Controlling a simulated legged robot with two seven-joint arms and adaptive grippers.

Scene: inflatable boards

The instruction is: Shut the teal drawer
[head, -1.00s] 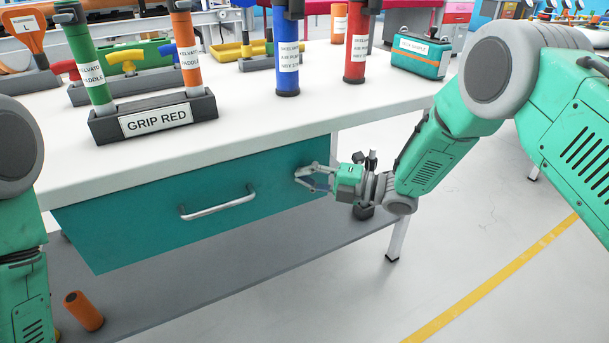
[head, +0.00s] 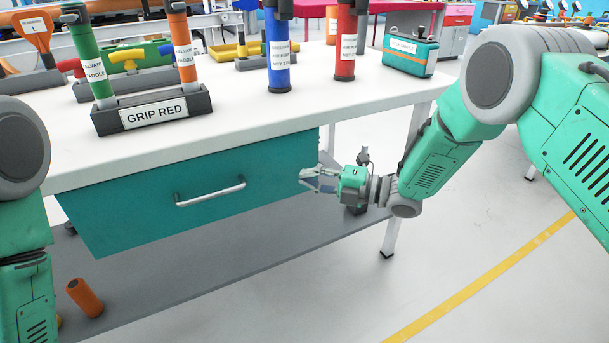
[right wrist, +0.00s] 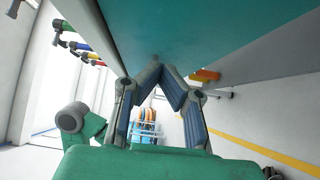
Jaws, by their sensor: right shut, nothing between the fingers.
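The teal drawer (head: 150,210) hangs under the front of a white-topped workbench (head: 250,125). Its front with a pale bar handle (head: 210,192) sits close below the tabletop edge; I cannot tell how much gap is left behind it. My right gripper (head: 303,178) is shut and empty at the right end of the drawer front, right of the handle. In the right wrist view the fingertips (right wrist: 159,66) meet close to the teal panel (right wrist: 205,45); whether they touch it is unclear. My left arm shows at the left edge, but its gripper is out of view.
An orange cylinder (head: 85,297) lies below on the left. A grey lower shelf (head: 230,265) runs beneath the drawer. Floor at right is clear.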

